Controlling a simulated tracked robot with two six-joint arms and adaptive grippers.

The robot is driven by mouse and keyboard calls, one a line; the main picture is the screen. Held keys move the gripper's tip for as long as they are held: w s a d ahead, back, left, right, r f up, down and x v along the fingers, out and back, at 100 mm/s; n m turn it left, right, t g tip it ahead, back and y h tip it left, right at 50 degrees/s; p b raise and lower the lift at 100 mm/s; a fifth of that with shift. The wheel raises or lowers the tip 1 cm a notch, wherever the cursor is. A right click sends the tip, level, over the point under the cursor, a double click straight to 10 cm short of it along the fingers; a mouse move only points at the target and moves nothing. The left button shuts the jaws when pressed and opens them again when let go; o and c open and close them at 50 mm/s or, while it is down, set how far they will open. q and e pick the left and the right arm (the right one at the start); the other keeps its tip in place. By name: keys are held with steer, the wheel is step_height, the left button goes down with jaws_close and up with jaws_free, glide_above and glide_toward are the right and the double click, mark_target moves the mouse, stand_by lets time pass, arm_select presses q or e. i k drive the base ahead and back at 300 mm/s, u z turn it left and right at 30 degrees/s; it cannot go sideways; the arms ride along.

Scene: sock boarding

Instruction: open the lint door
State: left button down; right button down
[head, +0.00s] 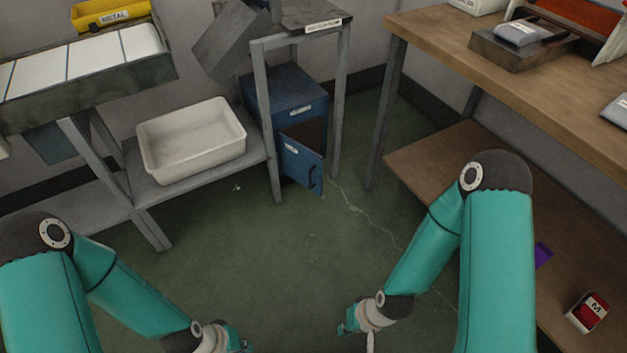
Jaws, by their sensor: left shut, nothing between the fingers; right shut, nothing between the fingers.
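The blue lint box (262,105) stands on the floor under a small grey metal stand. Its blue door (300,165) is swung outward, with a small white label and a dark handle on its face. A dark opening shows above and behind the door. My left gripper (243,347) is at the bottom edge, shut and partly cut off. My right gripper (347,328) is shut near the bottom middle. Both are well in front of the box and touch nothing that I can see.
A white tub (192,140) sits on a low shelf left of the box. A wooden workbench (480,60) with a lower shelf (435,170) stands at the right. A red box (588,312) lies on that shelf. The green floor (270,255) before the box is clear.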

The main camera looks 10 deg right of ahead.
mark_target(304, 166)
steer(key=u, duration=0.1)
steer(key=i, duration=1)
steer(key=z, duration=0.1)
